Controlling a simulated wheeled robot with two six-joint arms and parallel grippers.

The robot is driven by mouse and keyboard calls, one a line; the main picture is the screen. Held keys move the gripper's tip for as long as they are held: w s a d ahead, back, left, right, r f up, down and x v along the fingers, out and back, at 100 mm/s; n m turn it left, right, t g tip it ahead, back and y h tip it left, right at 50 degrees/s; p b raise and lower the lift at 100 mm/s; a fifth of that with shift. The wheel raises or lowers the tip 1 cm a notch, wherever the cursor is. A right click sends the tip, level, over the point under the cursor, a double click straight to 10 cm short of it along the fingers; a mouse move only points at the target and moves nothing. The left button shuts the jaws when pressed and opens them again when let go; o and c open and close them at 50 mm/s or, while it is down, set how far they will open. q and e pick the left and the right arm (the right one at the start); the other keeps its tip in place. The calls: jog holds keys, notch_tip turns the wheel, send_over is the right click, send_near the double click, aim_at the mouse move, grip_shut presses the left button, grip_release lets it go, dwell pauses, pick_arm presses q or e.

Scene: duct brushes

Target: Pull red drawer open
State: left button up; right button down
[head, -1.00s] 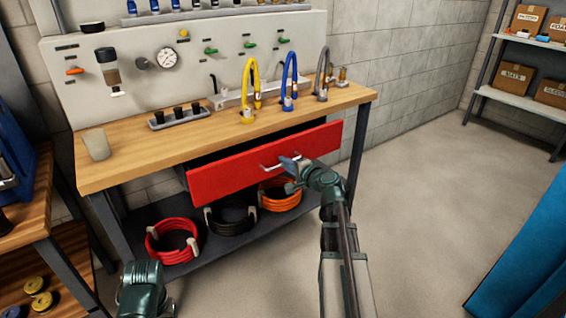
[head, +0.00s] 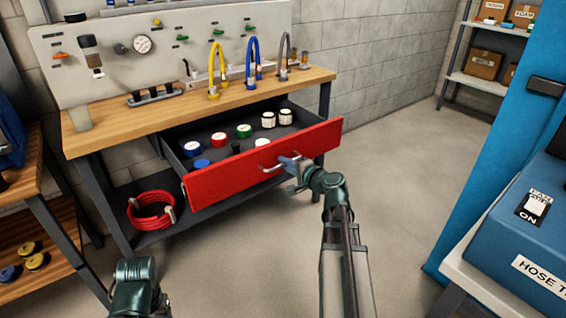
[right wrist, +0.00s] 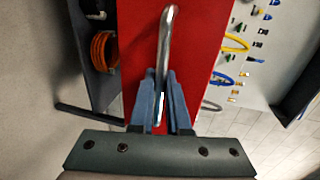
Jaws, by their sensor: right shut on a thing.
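The red drawer (head: 235,172) under the wooden workbench is pulled well out, and its inside shows. Several round caps and small jars stand in it, among them a blue cap (head: 202,163), a red-rimmed one (head: 219,139) and a green one (head: 244,131). My right gripper (head: 291,165) is shut on the metal drawer handle (head: 268,168). In the right wrist view the blue fingers (right wrist: 161,100) close around the handle bar (right wrist: 168,45) in front of the red drawer face. My left arm shows at the bottom left of the head view; its fingers are not visible.
The workbench top (head: 110,130) carries yellow, blue and grey hoses. A red coiled hose (head: 152,210) lies on the lower shelf. A blue machine (head: 520,235) stands at the right. Open floor (head: 400,180) lies between it and the workbench.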

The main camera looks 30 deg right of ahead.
jog(key=shift+s, duration=0.3)
pick_arm(q)
jog(key=shift+s, duration=0.15)
pick_arm(e)
jog(key=c, duration=1.2)
grip_release()
jog(key=shift+o, duration=0.2)
